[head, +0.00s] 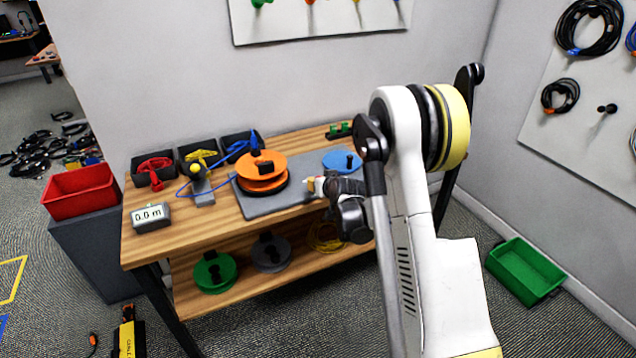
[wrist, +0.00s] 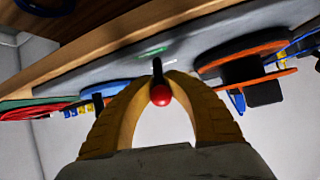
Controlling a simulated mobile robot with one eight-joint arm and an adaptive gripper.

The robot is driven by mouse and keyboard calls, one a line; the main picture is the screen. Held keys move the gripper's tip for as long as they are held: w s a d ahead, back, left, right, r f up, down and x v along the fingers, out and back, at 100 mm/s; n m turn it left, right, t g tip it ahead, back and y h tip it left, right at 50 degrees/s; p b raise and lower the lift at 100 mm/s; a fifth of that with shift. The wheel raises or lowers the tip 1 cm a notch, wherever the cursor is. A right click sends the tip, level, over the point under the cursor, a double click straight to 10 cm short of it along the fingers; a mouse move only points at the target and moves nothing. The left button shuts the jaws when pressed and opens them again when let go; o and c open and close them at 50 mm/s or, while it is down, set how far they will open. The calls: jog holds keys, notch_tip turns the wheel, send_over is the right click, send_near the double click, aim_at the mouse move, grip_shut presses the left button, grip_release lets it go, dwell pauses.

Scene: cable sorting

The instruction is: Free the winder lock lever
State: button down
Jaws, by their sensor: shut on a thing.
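The winder's grey base plate (head: 222,197) lies on the bench, with an orange reel (head: 262,160) at its left and a blue disc (head: 335,157) at its right. My gripper (head: 312,184) is low at the plate's front, between the two. In the wrist view, which looks upside down, the lock lever is a dark stem with a red knob (wrist: 160,95). My yellow fingers (wrist: 163,80) are shut around it, one on each side. A small green mark (wrist: 154,57) and a white mark show beside the stem. In the head view the lever is mostly hidden by my gripper.
Black bins (head: 195,165) with red, yellow and blue cables stand at the back left of the bench. A meter reading 0.0 m (head: 151,217) sits at the left front. The lower shelf holds green and dark reels. A green crate (head: 525,272) is on the floor at right.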

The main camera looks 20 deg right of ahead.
jog(key=c, duration=1.3)
grip_release()
jog(key=shift+o, duration=0.2)
jog(key=shift+s+r, duration=0.1)
jog(key=shift+s, duration=0.05)
jog(key=v, duration=1.1)
jog(key=shift+s+r, duration=0.2)
jog(key=shift+s, duration=0.15)
jog(key=s+a+r+n+g+y, duration=0.1)
jog(key=s+a+r+g, duration=0.2)
jog(key=s+a+r, duration=0.9)
jog(key=s+a+g, duration=0.1)
jog(key=s, duration=0.8)
jog(key=s+a+f+n+g, duration=0.1)
jog(key=s, duration=0.8)
jog(key=shift+a+f, duration=0.3)
jog(key=shift+a, duration=0.1)
